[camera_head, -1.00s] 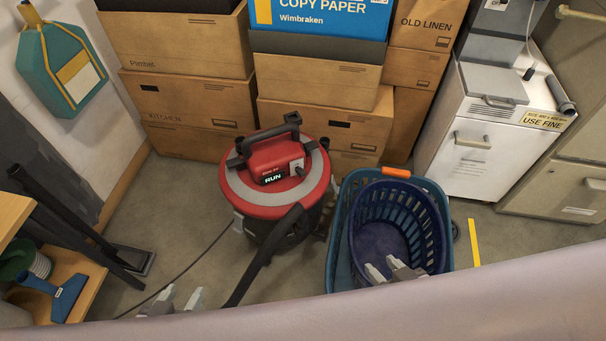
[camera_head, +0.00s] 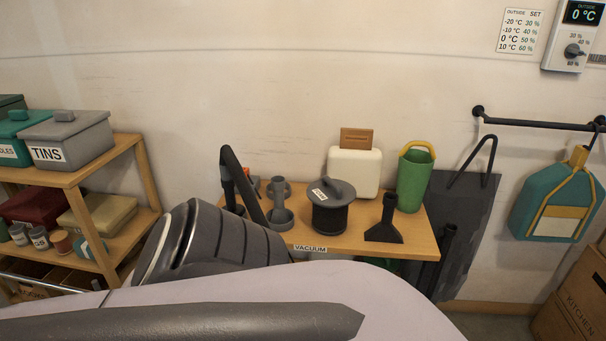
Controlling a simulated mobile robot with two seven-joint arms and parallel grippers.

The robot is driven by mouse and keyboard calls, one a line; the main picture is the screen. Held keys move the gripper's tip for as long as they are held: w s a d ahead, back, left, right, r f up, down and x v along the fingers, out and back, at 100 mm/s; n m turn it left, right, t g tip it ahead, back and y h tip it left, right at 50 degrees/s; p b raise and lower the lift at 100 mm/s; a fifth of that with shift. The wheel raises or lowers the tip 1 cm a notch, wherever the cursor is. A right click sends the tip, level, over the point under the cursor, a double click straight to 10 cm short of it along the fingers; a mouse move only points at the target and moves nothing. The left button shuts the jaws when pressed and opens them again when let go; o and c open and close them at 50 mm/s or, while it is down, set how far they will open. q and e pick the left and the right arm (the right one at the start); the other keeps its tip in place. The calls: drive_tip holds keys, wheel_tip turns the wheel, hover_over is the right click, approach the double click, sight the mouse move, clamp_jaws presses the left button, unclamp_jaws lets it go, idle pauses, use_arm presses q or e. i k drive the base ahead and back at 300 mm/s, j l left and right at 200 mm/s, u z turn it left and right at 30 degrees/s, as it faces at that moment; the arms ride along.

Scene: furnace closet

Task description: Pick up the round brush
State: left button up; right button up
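A wooden shelf labelled VACUUM (camera_head: 345,238) stands against the wall in the middle of the head view. On its left part is a grey round-based piece with an upright neck (camera_head: 280,215); it may be the round brush, but no bristles can be made out. Another grey round piece stands close behind it. A black flared nozzle (camera_head: 385,222) stands upright at the front right. A dark lidded round canister (camera_head: 330,208) stands between them. Neither gripper is in view. My own body and large grey arm parts fill the lower left and hide the shelf's left end.
A cream box (camera_head: 353,171) and a green container with a yellow handle (camera_head: 413,178) stand at the shelf's back. At left, a rack (camera_head: 145,172) holds bins and tins. At right, a teal jug-shaped item (camera_head: 556,200) hangs from a rail, above a cardboard box (camera_head: 580,300).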

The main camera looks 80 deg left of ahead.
sight(231, 206)
drive_tip(key=u, duration=2.95)
